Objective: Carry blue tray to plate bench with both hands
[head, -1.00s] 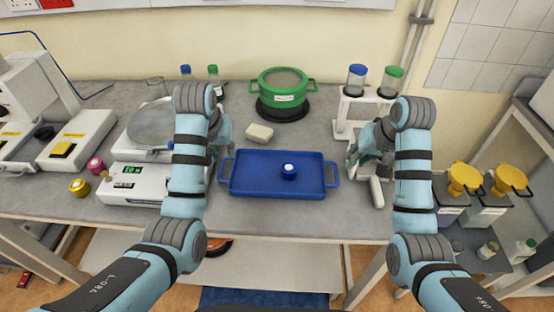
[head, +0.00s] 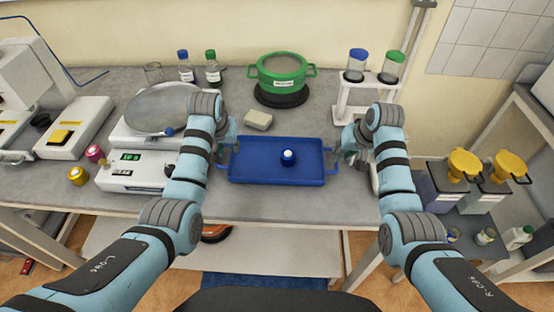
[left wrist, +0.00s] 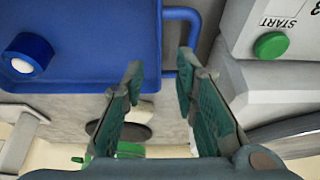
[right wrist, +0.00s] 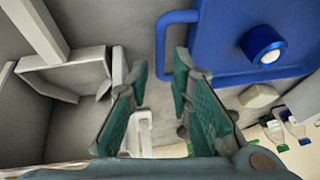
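The blue tray (head: 255,172) lies flat on the grey bench, with a handle at each short end. A small blue jar with a white top (head: 288,157) stands on it. My left gripper (left wrist: 160,75) is open, with the tray's left handle (left wrist: 184,45) near its fingertips; the handle does not look gripped. My right gripper (right wrist: 163,68) is open, with the tray's right handle (right wrist: 172,48) close in front of its fingertips. In the head view both wrists are beside the tray's two ends, and the fingers are largely hidden there. I cannot identify the plate bench.
A balance-like device (head: 130,175) stands left of the tray. A green pot (head: 282,72) and a pale block (head: 258,120) are behind it. A white stand with two capped jars (head: 368,95) is at the back right. Yellow-funnelled containers (head: 466,165) stand lower right.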

